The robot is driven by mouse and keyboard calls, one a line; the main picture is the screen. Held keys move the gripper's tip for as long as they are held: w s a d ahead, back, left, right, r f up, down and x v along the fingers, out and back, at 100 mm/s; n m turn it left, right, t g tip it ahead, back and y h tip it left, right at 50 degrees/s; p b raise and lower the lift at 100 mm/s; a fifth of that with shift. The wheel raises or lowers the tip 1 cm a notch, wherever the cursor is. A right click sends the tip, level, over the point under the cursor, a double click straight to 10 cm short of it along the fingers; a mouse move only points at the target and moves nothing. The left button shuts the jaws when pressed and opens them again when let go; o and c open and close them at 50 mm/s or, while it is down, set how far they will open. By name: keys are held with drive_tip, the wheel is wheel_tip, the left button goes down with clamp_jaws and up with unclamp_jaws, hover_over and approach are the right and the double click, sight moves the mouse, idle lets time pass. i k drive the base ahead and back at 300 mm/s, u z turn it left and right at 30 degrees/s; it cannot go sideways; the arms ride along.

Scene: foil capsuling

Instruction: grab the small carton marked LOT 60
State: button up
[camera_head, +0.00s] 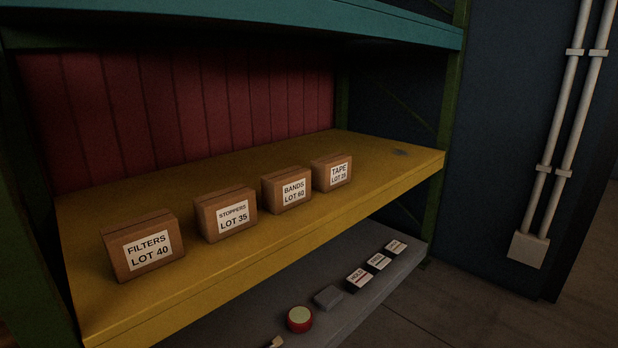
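The carton marked BANDS LOT 60 (286,190) is a small brown box with a white label on its front. It stands upright on the yellow shelf (370,200), third from the left in a row of cartons. The STOPPERS LOT 35 carton (224,213) stands to its left with a gap. The TAPE carton (331,172) stands close on its right; its small lot number is hard to read. The FILTERS LOT 40 carton (142,246) is at the far left of the row. My gripper is not in view.
A teal shelf (300,20) lies overhead, and green posts (445,130) frame the rack. The lower grey shelf (235,318) holds a red-rimmed round item (299,319), a grey block (328,297) and small labelled boxes (359,279).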

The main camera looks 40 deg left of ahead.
sight(283, 191)
drive_tip(key=u, duration=0.3)
drive_tip(key=i, duration=0.9)
drive_tip(key=u, duration=1.2)
drive_tip(key=i, duration=0.7)
drive_tip(key=u, duration=0.55)
